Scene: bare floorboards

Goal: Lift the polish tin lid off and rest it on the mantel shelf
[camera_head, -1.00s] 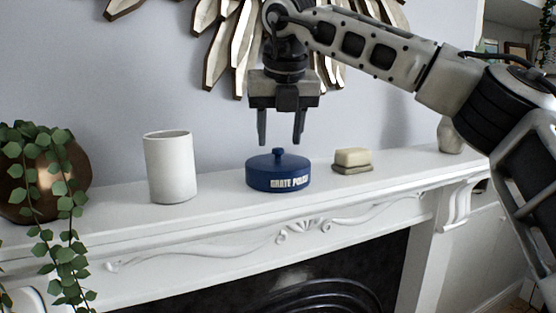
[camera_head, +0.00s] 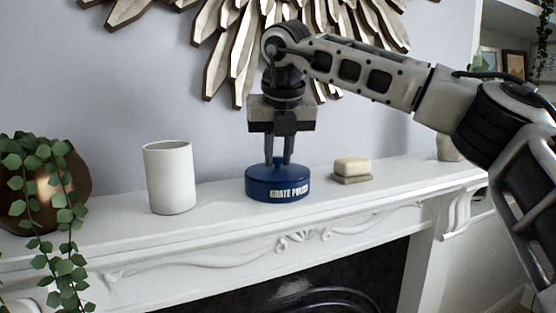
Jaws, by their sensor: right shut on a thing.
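The blue polish tin (camera_head: 262,188) stands upright on the white mantel shelf (camera_head: 225,200), with pale lettering on its side. Its lid (camera_head: 259,172) sits on top of the tin; the lid's knob is hidden between the fingers. My right gripper (camera_head: 279,162) points straight down over the tin and is shut on the lid's knob. My left gripper does not show.
A white cylindrical cup (camera_head: 170,178) stands left of the tin. A stacked soap-like block (camera_head: 352,169) lies to its right. A copper pot with a trailing plant (camera_head: 50,190) is at the far left. The shelf is bare between cup and tin.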

